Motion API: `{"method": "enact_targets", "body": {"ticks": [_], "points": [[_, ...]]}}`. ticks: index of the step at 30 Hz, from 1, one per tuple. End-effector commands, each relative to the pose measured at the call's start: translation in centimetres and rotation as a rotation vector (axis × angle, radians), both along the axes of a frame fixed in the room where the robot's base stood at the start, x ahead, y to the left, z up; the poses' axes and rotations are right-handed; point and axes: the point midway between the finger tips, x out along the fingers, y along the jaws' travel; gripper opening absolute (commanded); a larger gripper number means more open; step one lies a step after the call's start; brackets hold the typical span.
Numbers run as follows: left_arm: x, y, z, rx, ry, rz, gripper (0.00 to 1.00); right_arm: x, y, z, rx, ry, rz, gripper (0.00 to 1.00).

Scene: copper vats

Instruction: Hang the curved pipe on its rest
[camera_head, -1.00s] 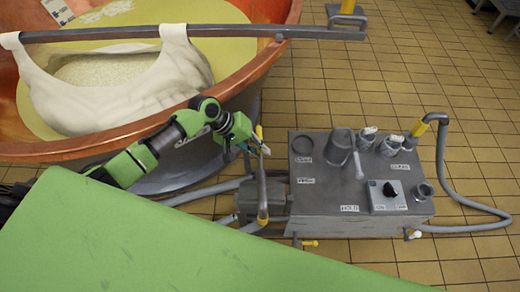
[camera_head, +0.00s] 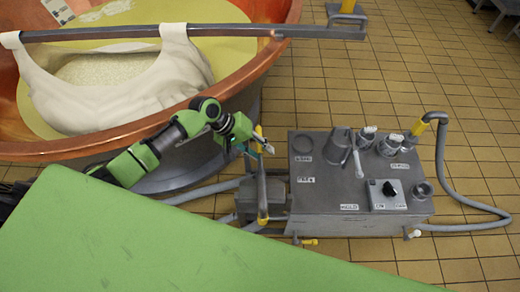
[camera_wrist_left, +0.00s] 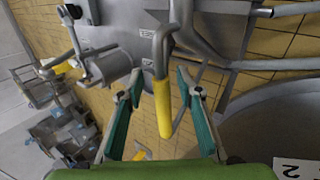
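The curved pipe (camera_head: 262,190) is a thin grey pipe with yellow parts, standing at the left side of the grey box. In the left wrist view its yellow length (camera_wrist_left: 163,105) hangs below a grey bend. My left gripper (camera_head: 262,150) is at the pipe's upper part. In the left wrist view the two teal fingers of this gripper (camera_wrist_left: 158,85) are spread, with the yellow length between them in the picture and gaps on both sides. I cannot tell which part is the pipe's rest. My right gripper is not in view.
The grey box (camera_head: 320,195) carries cups, labels and a black knob. A grey hose (camera_head: 440,180) loops at its right. A copper vat (camera_head: 262,62) with a cloth on a bar (camera_head: 250,33) stands at the upper left. Tiled floor (camera_head: 410,75) is clear at the upper right.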

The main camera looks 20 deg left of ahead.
Motion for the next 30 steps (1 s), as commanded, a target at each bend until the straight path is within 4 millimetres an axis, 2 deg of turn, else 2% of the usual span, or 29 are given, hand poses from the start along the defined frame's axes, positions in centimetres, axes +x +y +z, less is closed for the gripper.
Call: {"method": "enact_targets", "body": {"ticks": [11, 16, 24, 30], "points": [[-0.2, 0.4, 0.0, 0.006, 0.004, -0.001, 0.34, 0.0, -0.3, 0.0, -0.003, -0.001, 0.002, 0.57], [-0.6, 1.7, 2.0, 0.006, 0.002, -0.001, 0.34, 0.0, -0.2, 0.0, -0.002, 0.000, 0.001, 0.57], [-1.5, 4.7, 6.9, 0.004, 0.000, -0.001, 0.34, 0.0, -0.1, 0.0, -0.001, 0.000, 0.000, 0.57], [-2.0, 6.1, 9.2, 0.003, 0.001, 0.000, 0.34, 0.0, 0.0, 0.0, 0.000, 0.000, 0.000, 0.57]]}}
